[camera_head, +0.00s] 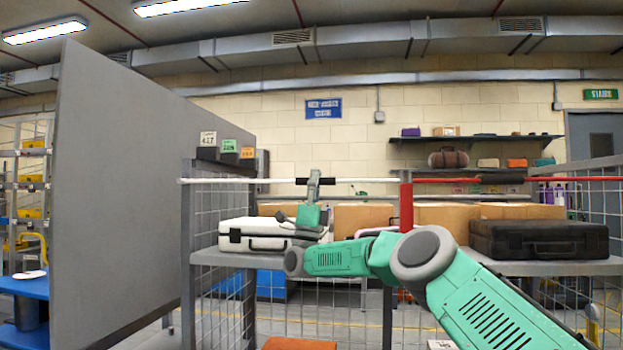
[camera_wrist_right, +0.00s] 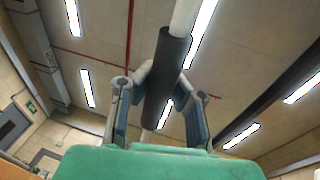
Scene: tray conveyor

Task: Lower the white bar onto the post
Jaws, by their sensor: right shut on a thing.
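The white bar (camera_head: 240,181) lies level across the head view, with a black sleeve (camera_head: 328,181) near its middle. My right gripper (camera_head: 314,182) is shut on this sleeve from below. In the right wrist view, its two fingers (camera_wrist_right: 160,95) stand on either side of the black sleeve (camera_wrist_right: 166,75), and white bar (camera_wrist_right: 184,16) shows beyond it. The bar's right end meets or overlaps the red post (camera_head: 406,208) in the picture; I cannot tell whether they touch. Its left end lies near the top of a grey mesh-panel post (camera_head: 188,215). My left gripper is not in view.
A white case (camera_head: 262,236) on a grey counter sits behind and below my right gripper. A black case (camera_head: 538,240) lies on the right counter. A red bar (camera_head: 447,181) extends right of the post. A tall grey panel (camera_head: 120,200) stands at left.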

